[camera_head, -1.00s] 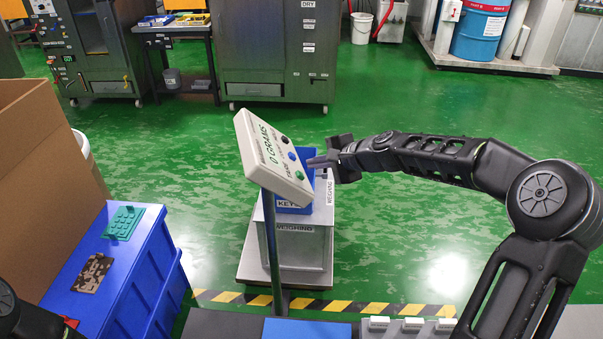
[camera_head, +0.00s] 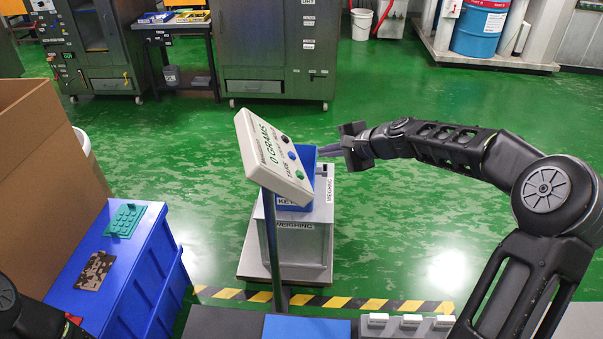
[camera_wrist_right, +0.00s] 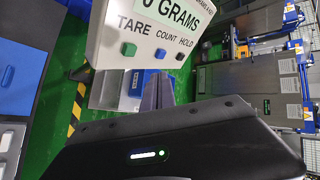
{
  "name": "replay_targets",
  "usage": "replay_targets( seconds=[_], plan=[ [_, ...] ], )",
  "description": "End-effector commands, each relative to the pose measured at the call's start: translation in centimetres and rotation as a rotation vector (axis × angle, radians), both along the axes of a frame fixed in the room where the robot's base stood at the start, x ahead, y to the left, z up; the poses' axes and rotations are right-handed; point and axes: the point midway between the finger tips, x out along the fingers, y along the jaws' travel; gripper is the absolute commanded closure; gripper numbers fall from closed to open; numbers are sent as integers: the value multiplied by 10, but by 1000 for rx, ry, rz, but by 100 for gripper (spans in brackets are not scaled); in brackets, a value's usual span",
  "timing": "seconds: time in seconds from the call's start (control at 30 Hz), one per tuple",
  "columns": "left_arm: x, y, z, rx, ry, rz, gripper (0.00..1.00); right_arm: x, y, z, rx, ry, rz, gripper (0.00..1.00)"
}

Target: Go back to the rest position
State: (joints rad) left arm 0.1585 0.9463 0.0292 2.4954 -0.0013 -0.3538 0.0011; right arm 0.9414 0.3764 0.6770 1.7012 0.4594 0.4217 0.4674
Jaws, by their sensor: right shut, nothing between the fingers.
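My right gripper (camera_head: 326,150) is shut and empty. It is at the right of the tilted scale display (camera_head: 268,150), with its fingertips pointing left towards it and a small gap showing between them. The display reads 0 GRAMS and has green, blue and black buttons. In the right wrist view the display (camera_wrist_right: 150,30) is large and close, with TARE, COUNT and HOLD labels. My right arm reaches in from the right edge. Only a dark part of my left arm shows at the bottom left; its gripper is out of view.
A blue bin (camera_head: 294,204) stands on the grey weighing box (camera_head: 300,245) behind the display post. A blue crate (camera_head: 150,260) at the left carries a green keypad piece (camera_head: 124,220) and a brown patterned piece (camera_head: 94,270). A cardboard box (camera_head: 45,175) stands behind it.

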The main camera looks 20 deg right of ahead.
Motion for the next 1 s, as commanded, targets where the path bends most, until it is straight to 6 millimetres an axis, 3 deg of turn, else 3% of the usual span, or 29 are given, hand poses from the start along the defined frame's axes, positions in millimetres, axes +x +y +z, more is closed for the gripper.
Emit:
replay_targets(
  seconds=[0.3,0.43,0.57,0.67,0.8,0.87,1.0],
  plan=[
    [-1,0,-1,2,4,1,64,0,0,0,-7,-4,4,100],
    [-1,0,-1,2,3,1,64,5,-13,-7,-120,-47,0,100],
    [-1,0,-1,2,3,0,64,-14,-24,-64,-268,-14,16,100],
    [-1,0,-1,2,3,0,64,-37,-5,-126,-363,33,91,100],
    [-1,0,-1,2,3,1,64,-86,51,-214,-475,97,269,100],
    [-1,0,-1,2,3,1,64,-112,80,-245,-511,117,359,100],
    [-1,0,-1,2,3,1,64,-186,148,-305,-568,157,589,100]
  ],
)
